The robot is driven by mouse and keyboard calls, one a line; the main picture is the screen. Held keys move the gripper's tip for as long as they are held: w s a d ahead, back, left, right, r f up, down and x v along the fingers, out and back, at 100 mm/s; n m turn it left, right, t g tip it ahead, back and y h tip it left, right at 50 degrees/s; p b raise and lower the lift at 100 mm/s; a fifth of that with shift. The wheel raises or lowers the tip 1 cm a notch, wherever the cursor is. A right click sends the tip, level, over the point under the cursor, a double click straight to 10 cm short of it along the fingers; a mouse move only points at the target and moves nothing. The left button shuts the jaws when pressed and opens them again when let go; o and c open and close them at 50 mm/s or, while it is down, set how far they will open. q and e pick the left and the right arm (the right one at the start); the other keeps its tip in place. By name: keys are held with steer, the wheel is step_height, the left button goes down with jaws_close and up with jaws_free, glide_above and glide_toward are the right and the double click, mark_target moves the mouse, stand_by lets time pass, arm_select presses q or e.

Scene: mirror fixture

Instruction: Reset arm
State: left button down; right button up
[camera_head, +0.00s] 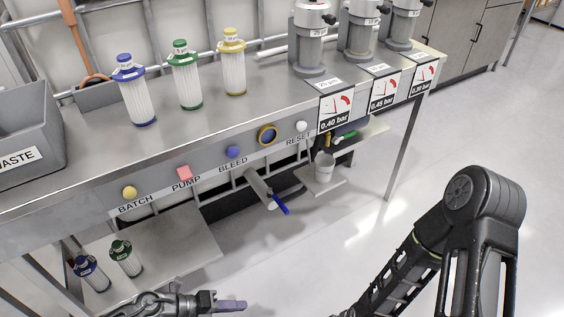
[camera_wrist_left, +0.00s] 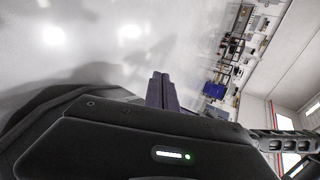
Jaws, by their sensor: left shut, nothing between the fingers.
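My left gripper (camera_head: 232,305) is at the bottom edge of the head view, in front of the bench and over open floor. Its fingers are shut with nothing between them. The closed fingers also show in the left wrist view (camera_wrist_left: 162,91), with pale floor beyond them. My right arm (camera_head: 485,200) is bent at the right side of the head view, its forearm running down and left out of the frame. My right gripper is outside both views.
A steel bench (camera_head: 215,120) carries several filter cartridges, three grey housings and a grey waste bin (camera_head: 30,125). Its front has a yellow button (camera_head: 129,193), a red button (camera_head: 184,172) and a blue button (camera_head: 233,151). A lower shelf (camera_head: 165,250) juts out. The floor at right is clear.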

arm_select(q)
steer(key=s+d+f+m+g+y, duration=0.2)
steer(key=s+f+m+y, duration=0.15)
steer(key=m, duration=0.55)
steer(key=s+d+f+m+g+y, duration=0.25)
steer(key=s+m, duration=0.25)
steer(key=m, duration=0.3)
step_height(320, 180, up, 32)
steer(key=s+m+t+y+p, duration=0.1)
steer(key=s+m+t+p, duration=0.1)
steer(key=m+p, duration=1.7)
steer(key=p, duration=0.8)
steer(key=shift+s+d+f+m, duration=0.15)
steer(key=shift+d+m, duration=0.25)
